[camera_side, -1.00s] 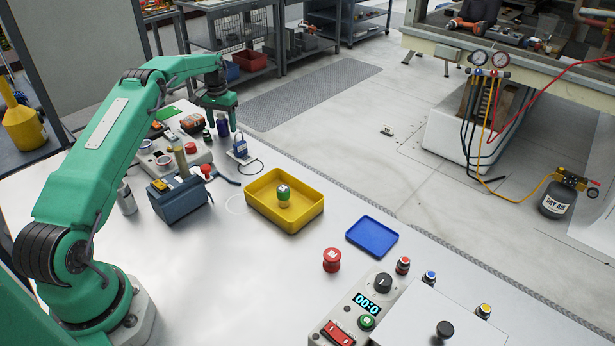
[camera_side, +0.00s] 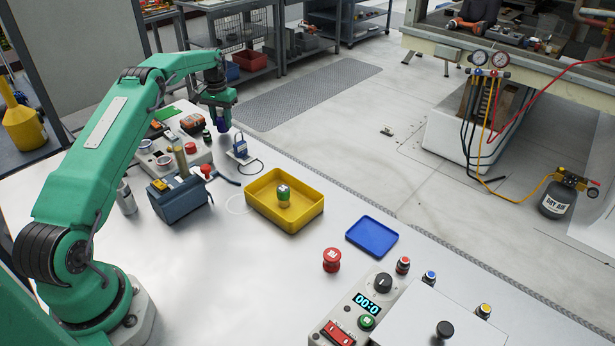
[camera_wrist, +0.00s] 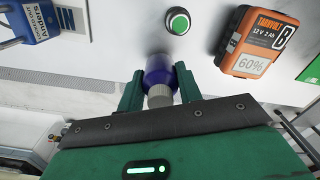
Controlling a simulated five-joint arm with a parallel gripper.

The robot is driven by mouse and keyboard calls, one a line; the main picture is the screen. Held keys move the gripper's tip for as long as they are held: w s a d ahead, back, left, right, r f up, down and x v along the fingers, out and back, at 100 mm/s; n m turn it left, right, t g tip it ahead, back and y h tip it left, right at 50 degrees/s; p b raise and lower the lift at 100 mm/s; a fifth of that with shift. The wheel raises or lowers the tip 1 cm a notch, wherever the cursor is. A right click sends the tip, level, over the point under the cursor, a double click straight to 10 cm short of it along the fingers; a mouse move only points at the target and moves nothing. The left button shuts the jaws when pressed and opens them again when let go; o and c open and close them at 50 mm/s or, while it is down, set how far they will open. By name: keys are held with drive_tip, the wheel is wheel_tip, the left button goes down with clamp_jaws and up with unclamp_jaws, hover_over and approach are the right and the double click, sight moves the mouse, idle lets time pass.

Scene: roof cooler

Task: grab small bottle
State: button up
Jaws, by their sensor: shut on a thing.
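The small bottle (camera_side: 223,125) is dark blue-purple and stands at the far end of the table in the side view. In the wrist view the bottle (camera_wrist: 159,70) shows a purple body and a ribbed grey cap. My gripper (camera_wrist: 160,88) has one dark green finger on each side of it, closed around its upper part. In the side view my gripper (camera_side: 217,113) points down over the bottle and hides its top. I cannot tell whether its base touches the table.
A small dark green item (camera_side: 207,135) stands just left of the bottle. A yellow tray (camera_side: 262,208) holds a green-and-white object. A blue tray (camera_side: 372,237) is empty.

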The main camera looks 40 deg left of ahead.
sight(220, 110)
wheel_tip(220, 110, up, 3)
drive_tip(key=d+r, duration=0.7)
drive_tip(key=d, duration=0.4)
drive_tip(key=shift+w+d, duration=0.25)
drive_tip(key=shift+d, duration=0.05)
idle(0.3)
